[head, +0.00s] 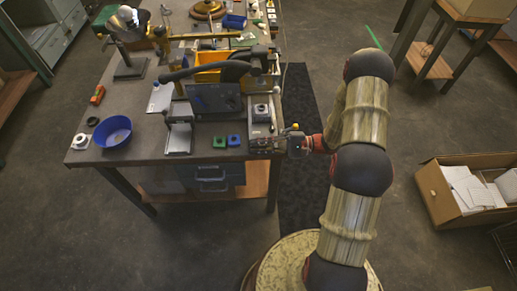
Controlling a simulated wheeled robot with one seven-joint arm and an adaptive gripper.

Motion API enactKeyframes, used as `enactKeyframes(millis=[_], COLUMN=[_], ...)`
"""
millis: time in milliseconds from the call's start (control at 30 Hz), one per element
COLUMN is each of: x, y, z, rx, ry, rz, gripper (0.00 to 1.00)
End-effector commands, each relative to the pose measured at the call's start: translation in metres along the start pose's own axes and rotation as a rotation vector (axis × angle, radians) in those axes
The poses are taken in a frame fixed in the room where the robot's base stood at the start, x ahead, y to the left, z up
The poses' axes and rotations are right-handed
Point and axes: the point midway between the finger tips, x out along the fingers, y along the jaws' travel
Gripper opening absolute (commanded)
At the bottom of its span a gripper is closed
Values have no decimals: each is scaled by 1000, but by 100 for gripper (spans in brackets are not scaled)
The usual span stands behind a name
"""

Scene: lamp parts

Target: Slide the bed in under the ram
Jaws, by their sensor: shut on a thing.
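My gripper (268,144) reaches in from the right at the table's front right corner. Its dark fingers are shut at the front end of a long grey bed (261,130), whose exact grip point is too small to make out. A white block with a round dark top (261,112) sits on the bed. The bed runs back towards a machine with a yellow and dark upper part (262,62) at the table's right edge. The ram cannot be told apart clearly from this machine at this size.
Left of the bed stand a dark panel (215,98), a green block (219,142) and a blue block (234,140). A blue bowl (112,132) is at the front left. A yellow bin (208,70) is behind. An open carton (465,190) stands on the floor at right.

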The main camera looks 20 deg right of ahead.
Motion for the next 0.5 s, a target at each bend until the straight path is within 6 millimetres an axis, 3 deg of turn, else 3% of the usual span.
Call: enactKeyframes(millis=[267,500], x=[0,0], y=[5,3], z=[-2,-1], rx=[7,3], ry=[6,4], rz=[6,5], gripper=[27,28])
